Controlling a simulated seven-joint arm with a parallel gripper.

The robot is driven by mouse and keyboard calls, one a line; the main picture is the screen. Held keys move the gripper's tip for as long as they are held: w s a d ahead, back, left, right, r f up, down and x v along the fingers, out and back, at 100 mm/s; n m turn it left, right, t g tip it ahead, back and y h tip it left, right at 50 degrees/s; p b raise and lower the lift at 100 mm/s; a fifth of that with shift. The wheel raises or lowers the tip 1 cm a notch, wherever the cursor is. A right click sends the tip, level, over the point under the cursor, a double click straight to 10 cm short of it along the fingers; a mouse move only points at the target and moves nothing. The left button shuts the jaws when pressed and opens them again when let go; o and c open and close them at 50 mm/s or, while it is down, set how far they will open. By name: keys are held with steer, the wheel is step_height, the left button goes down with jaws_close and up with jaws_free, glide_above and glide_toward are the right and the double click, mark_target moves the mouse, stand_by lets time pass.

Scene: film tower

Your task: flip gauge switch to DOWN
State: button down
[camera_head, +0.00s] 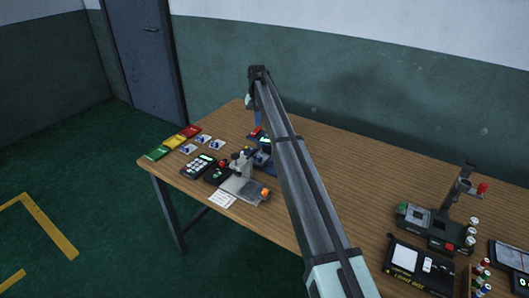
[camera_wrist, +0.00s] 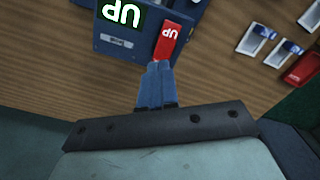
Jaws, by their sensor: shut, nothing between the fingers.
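The gauge is a dark blue box (camera_wrist: 115,42) at the top of the wrist view, with a lit green display (camera_wrist: 121,14) reading UP, upside down in this view. Its switch is a red lever (camera_wrist: 167,42), also marked UP. My gripper (camera_wrist: 159,66) is shut and empty, its blue fingertips right at the lever's near end. I cannot tell whether they touch it. In the head view the blue gauge (camera_head: 262,158) stands on the table beside my arm, partly hidden by it.
The wooden table (camera_head: 340,200) has a keypad (camera_head: 198,167), a microscope-like device (camera_head: 242,180), and coloured cards (camera_head: 175,142) at left. A dark green device with a post (camera_head: 437,226) and a black case (camera_head: 419,262) stand at right. The table's middle right is clear.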

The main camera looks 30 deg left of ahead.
steer(key=shift+f, duration=1.1)
stand_by(1.2)
steer(key=shift+r, duration=3.5)
